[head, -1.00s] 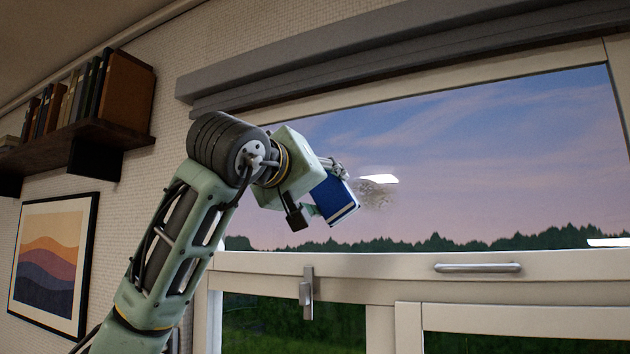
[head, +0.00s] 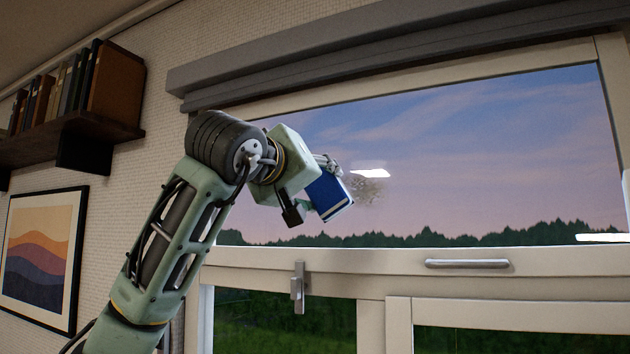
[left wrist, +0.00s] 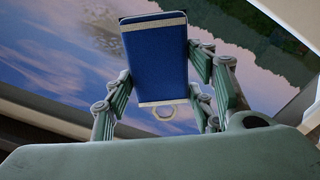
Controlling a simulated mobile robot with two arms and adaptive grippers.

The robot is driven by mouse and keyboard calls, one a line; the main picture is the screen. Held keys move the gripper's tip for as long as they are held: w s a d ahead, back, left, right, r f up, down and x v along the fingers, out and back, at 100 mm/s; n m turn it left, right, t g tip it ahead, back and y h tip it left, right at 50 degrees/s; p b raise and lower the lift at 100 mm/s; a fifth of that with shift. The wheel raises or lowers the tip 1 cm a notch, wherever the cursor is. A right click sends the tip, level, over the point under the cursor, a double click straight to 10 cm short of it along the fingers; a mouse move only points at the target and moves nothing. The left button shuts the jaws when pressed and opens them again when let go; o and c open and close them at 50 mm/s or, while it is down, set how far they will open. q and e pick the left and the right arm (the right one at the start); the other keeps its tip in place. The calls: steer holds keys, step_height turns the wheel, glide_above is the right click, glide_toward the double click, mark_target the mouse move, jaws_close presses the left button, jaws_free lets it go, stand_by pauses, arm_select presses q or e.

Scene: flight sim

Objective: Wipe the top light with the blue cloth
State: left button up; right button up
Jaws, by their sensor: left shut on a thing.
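My left gripper (head: 323,190) is shut on the blue cloth (head: 330,197), a flat blue pad with pale edge bands. In the left wrist view the cloth (left wrist: 157,62) sits between the fingers, with a pale loop at its near end. The top light (head: 480,160) is the large upper window pane, with sky and trees showing through it. A greyish smudge (head: 368,191) is on the pane just right of the cloth. I cannot tell whether the cloth touches the glass. My right gripper is not in view.
A grey blind housing (head: 400,62) runs along the top of the window. A handle (head: 467,263) and a latch (head: 298,287) are on the frame below the pane. A bookshelf (head: 100,128) and a framed picture (head: 40,255) are on the left wall.

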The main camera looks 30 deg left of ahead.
arm_select(q)
steer(key=shift+w+p, duration=0.35)
steer(key=shift+w, duration=0.2)
